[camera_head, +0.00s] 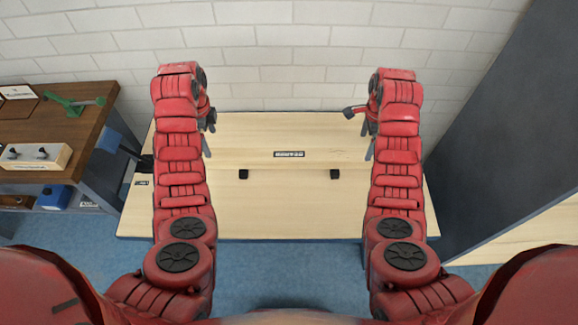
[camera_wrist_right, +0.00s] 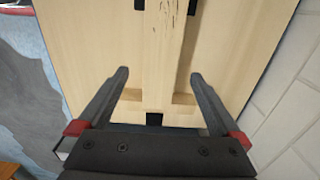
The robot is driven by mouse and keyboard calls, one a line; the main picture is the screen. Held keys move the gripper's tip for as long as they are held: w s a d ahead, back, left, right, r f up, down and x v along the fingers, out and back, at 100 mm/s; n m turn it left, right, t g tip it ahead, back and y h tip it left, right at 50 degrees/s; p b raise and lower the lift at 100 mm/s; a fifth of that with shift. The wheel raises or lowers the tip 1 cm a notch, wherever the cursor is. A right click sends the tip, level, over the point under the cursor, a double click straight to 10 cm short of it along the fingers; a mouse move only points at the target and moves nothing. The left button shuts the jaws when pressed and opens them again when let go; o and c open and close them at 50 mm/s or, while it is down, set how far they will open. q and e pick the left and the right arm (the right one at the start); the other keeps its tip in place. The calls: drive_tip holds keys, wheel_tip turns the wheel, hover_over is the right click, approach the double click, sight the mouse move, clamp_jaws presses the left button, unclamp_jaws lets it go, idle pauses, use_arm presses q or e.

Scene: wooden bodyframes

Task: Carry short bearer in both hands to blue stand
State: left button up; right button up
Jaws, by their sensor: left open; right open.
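A pale wooden bar (camera_wrist_right: 163,55), likely the short bearer, shows in the right wrist view. It runs from the top of the picture to a crosspiece of like wood, between the fingers of my right gripper (camera_wrist_right: 160,88). The fingers are spread, and no contact shows. In the head view the bar is hard to tell from the pale wooden surface (camera_head: 280,205). My left gripper (camera_head: 206,146) is mostly hidden by its arm, over the left part of that surface. My right gripper (camera_head: 368,148) is over the right part. I cannot clearly identify the blue stand.
Two small black blocks (camera_head: 243,174) (camera_head: 334,174) and a dark label (camera_head: 289,154) lie between my arms. A workbench (camera_head: 60,140) with a green tool (camera_head: 74,104) stands at the left. A dark panel (camera_head: 510,130) rises at the right; a white brick wall (camera_head: 290,60) is behind.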

drive_tip(key=shift+r, duration=0.65)
